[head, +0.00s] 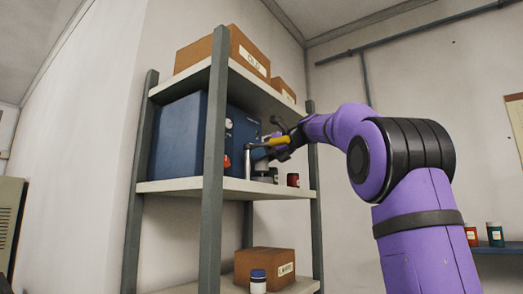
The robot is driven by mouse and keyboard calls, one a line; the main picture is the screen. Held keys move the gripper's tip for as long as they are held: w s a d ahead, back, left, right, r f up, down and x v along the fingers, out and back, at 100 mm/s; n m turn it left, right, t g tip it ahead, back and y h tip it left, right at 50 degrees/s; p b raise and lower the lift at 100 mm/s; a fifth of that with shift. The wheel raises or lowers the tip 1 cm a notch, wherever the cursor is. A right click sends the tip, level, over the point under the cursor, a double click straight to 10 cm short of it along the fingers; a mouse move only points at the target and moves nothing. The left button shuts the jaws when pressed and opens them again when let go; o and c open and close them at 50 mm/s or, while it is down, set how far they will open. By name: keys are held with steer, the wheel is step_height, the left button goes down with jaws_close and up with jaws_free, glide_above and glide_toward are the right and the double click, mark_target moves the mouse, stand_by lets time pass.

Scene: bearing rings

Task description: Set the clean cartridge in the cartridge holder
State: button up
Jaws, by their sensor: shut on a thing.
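My gripper (276,150) is at the right side of a blue cabinet (178,138) on the middle shelf. It is small and partly hidden by my own arm. It appears shut on a yellow handle (279,141), which joins a silver bent bar (247,162) in front of the cabinet. A small grey-green cylinder (262,173) stands just below the gripper, partly hidden. I cannot tell whether it is the clean cartridge or part of the cartridge holder. Neither can be made out with certainty in this view.
A dark red jar (293,180) stands on the middle shelf (180,186), right of the gripper. A grey upright (214,150) stands in front of the cabinet. Boxes (205,55) fill the top shelf. A box (262,262) and a blue-lidded jar (258,283) stand below.

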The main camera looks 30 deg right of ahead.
mark_target(262, 166)
steer(key=shift+f, duration=0.95)
steer(key=shift+f, duration=0.55)
stand_by(0.9)
steer(key=o, duration=0.7)
steer(key=shift+f, duration=0.1)
steer(key=v, duration=1.1)
stand_by(0.4)
stand_by(0.5)
